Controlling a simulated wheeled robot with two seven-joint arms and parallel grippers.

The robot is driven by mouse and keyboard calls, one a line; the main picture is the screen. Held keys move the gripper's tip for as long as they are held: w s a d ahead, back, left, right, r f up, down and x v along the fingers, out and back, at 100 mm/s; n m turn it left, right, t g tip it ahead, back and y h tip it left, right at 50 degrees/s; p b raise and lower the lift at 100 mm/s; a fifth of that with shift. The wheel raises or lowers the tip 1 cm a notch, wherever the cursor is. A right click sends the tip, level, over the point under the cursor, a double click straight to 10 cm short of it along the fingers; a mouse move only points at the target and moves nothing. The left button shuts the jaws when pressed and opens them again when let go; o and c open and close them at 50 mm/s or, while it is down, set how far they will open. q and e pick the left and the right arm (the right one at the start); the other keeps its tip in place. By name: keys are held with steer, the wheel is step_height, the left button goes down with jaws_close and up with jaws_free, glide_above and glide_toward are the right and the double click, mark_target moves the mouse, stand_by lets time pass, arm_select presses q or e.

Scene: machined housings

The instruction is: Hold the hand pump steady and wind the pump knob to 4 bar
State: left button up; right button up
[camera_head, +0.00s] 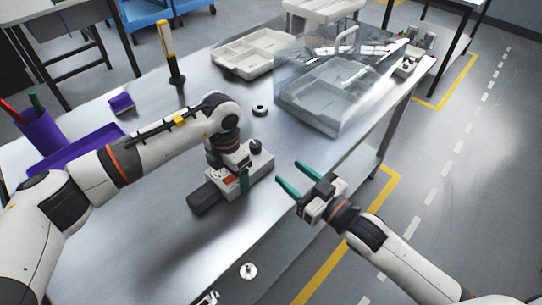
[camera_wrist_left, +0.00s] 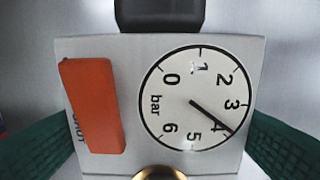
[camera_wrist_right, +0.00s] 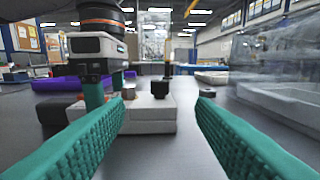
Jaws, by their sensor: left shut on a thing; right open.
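The hand pump (camera_head: 262,163) is a light grey block on the metal table, with a black grip (camera_head: 204,198) at its near left end. My left gripper (camera_head: 232,174) is shut on its body from above. The left wrist view shows the gauge (camera_wrist_left: 180,125), its needle pointing at about 4 bar, beside a red-orange bar (camera_wrist_left: 93,105). A brass part (camera_wrist_left: 160,173) is cut off at the bottom edge. The black pump knob (camera_head: 255,146) stands on the far right end. My right gripper (camera_head: 288,174) is open and empty, short of the knob (camera_wrist_right: 160,88), which appears between its fingers.
A small black ring (camera_head: 260,110) lies behind the pump. A clear bin (camera_head: 325,95) and a beige tray (camera_head: 249,54) stand further back. A yellow-handled tool (camera_head: 167,45) stands upright, with a purple tray (camera_head: 95,150) at left. The table's right edge is near my right gripper.

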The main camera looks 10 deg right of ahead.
mark_target(259, 149)
steer(key=x, duration=1.2)
steer(key=c, duration=1)
steer(key=shift+a+r+m+t+h, duration=0.1)
steer(key=shift+a+m+t+h, duration=0.15)
steer(key=shift+m+t+h, duration=0.2)
steer(key=shift+s+m+h, duration=0.1)
steer(key=shift+m+h, duration=0.25)
steer(key=shift+h, duration=0.2)
steer(key=shift+d, duration=0.15)
steer(key=o, duration=1)
steer(key=v, duration=1.2)
